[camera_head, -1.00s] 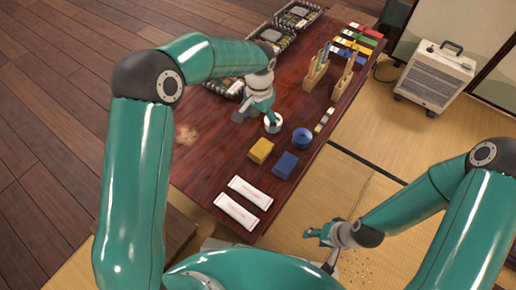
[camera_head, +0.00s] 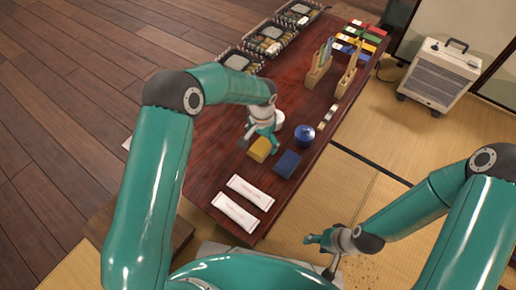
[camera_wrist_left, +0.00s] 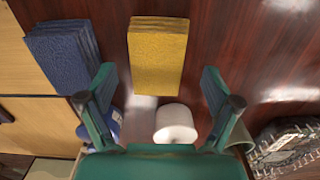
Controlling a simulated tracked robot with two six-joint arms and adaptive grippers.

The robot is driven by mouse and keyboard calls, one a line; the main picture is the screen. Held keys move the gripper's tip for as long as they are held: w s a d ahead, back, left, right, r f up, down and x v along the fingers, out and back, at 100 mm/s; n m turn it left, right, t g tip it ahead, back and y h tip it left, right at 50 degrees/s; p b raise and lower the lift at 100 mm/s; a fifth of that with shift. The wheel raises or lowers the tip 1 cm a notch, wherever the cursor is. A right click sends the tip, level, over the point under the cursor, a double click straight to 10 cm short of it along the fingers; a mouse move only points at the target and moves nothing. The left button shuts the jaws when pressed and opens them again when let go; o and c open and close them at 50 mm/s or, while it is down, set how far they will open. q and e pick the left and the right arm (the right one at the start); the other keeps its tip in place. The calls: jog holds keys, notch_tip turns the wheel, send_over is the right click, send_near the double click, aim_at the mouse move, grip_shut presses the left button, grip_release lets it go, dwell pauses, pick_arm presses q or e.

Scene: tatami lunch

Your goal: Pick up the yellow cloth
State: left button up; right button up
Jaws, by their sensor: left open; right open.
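The yellow cloth (camera_head: 259,150), a folded block, lies on the dark red wooden table next to a folded blue cloth (camera_head: 287,164). My left gripper (camera_head: 262,134) is open and empty, right by the yellow cloth's far edge in the head view. In the left wrist view the yellow cloth (camera_wrist_left: 158,50) lies ahead between the two spread fingers (camera_wrist_left: 158,75), with the blue cloth (camera_wrist_left: 62,55) to its left. My right gripper (camera_head: 315,240) is open and empty, off the table over the tatami.
A white cylinder (camera_wrist_left: 175,122) and a blue lidded pot (camera_head: 304,136) stand close to my left gripper. Two white packets (camera_head: 236,212) lie at the near end. Wooden holders (camera_head: 319,68) and bento trays (camera_head: 268,40) stand farther back. A heater (camera_head: 440,75) stands on the floor.

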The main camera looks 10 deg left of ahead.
aim_at(262, 145)
pick_arm(q)
notch_tip(262, 145, down, 2)
jog(key=shift+f, duration=0.15)
pick_arm(e)
jog(key=shift+f, duration=0.45)
pick_arm(q)
jog(key=shift+c, duration=0.3)
jog(key=c, duration=1)
notch_tip(262, 145, up, 20)
jog(key=p, duration=0.6)
pick_arm(e)
notch_tip(262, 145, up, 7)
jog(key=shift+f, duration=0.2)
